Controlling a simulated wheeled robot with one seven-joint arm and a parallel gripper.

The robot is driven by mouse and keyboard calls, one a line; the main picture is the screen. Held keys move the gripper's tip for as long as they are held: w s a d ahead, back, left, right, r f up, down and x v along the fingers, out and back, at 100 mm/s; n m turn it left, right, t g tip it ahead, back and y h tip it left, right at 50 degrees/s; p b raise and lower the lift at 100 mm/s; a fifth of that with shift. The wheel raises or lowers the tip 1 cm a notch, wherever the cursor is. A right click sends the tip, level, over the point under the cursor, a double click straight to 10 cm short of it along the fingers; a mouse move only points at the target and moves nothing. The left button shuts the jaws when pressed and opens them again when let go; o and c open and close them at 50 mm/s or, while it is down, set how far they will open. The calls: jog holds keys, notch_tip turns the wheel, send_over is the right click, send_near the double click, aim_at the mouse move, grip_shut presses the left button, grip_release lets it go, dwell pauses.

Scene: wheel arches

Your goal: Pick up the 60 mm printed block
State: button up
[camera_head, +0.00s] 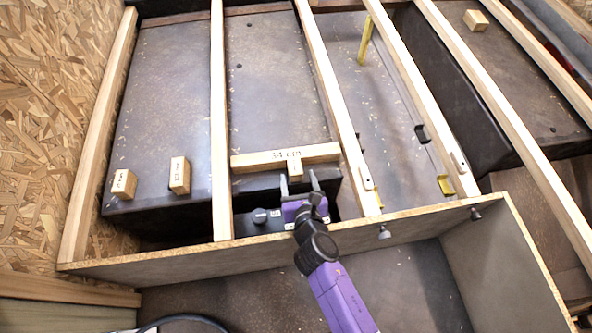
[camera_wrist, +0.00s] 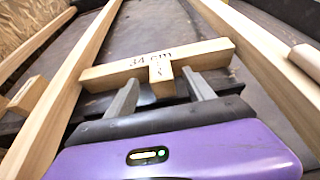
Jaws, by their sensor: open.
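A small wooden block (camera_head: 294,165) with a dark printed mark sits against the front side of a wooden bar printed "34 cm" (camera_head: 255,160). It also shows in the wrist view (camera_wrist: 161,72); its print is too small to read. My gripper (camera_head: 299,177) is open just in front of it. In the wrist view my two fingers (camera_wrist: 160,83) stand apart, one to each side of the block, with gaps. Two other printed blocks stand at the left, one upright (camera_head: 180,174) and one lower (camera_head: 123,184). I cannot read which block says 60 mm.
Long wooden slats (camera_head: 221,110) run front to back on both sides of my gripper. A board edge (camera_head: 260,242) crosses below my arm. Another block (camera_head: 475,20) lies far right. A yellow piece (camera_head: 365,42) stands at the back.

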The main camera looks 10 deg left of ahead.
aim_at(296, 171)
jog(key=b+x, duration=0.2)
jog(key=x, duration=0.2)
jog(key=shift+w+f, duration=0.2)
jog(key=shift+f, duration=0.1)
jog(key=shift+w+a+f+b, duration=0.1)
jog(key=shift+w+a+b, duration=0.1)
jog(key=shift+w+b, duration=0.3)
grip_shut()
